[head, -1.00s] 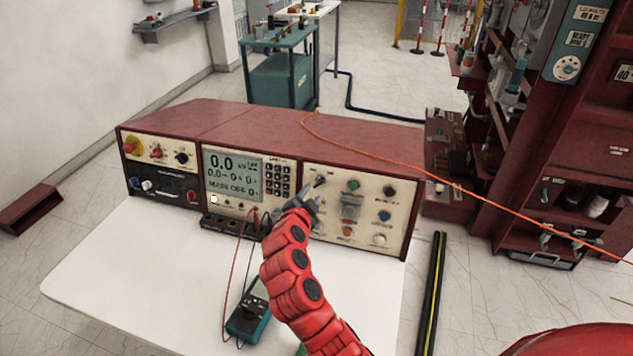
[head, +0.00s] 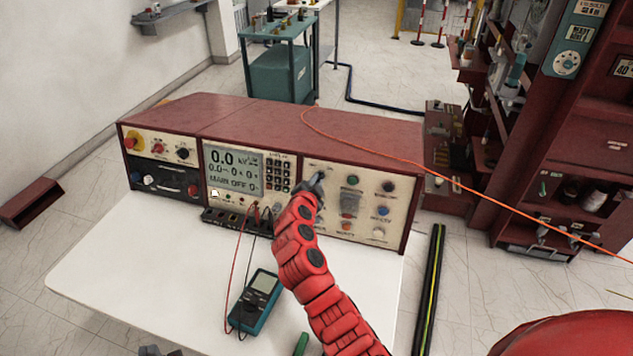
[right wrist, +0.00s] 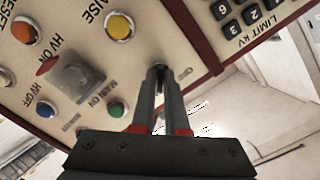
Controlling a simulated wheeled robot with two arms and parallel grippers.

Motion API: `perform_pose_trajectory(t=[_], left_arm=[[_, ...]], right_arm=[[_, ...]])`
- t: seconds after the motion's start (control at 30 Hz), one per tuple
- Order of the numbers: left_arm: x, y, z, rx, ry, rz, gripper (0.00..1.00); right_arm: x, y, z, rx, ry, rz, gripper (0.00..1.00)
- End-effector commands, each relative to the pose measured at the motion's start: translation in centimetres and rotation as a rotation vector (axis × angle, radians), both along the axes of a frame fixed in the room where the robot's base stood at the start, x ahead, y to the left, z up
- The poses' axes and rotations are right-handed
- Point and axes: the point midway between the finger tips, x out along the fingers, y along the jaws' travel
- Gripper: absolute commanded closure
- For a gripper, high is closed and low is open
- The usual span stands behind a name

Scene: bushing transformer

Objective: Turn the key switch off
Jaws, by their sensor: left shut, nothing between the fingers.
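The key switch sits at the upper left of the cream right-hand panel (head: 366,187) of the red console. My right gripper (head: 315,184) reaches it from below, and its fingertips cover the switch. In the right wrist view the two fingers of this gripper (right wrist: 158,72) are close together at the panel face, with a dark part between the tips; the key is mostly hidden. My left gripper (head: 160,350) shows only as a small grey piece at the bottom edge of the head view, away from the console. The display (head: 233,172) reads MAIN OFF.
A green button (right wrist: 116,109) and a clear-covered switch (right wrist: 74,74) are close to the right fingers. A teal multimeter (head: 256,300) with red and black leads lies on the white table (head: 130,260).

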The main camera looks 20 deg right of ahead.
Motion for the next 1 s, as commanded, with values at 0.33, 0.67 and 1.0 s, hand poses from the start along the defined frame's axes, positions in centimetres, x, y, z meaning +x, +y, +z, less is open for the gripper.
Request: perform_pose_trajectory(t=[0.33,0.67,1.0], left_arm=[[0.0,0.0,0.0,0.000,0.000,0.000,1.00],[0.0,0.0,-1.1,0.000,0.000,0.000,1.00],[0.0,0.0,-4.3,0.000,0.000,0.000,1.00]], right_arm=[[0.0,0.0,0.0,0.000,0.000,0.000,1.00],[0.0,0.0,-0.3,-0.050,0.034,0.013,1.00],[0.0,0.0,-0.5,-0.254,0.170,0.074,1.00]])
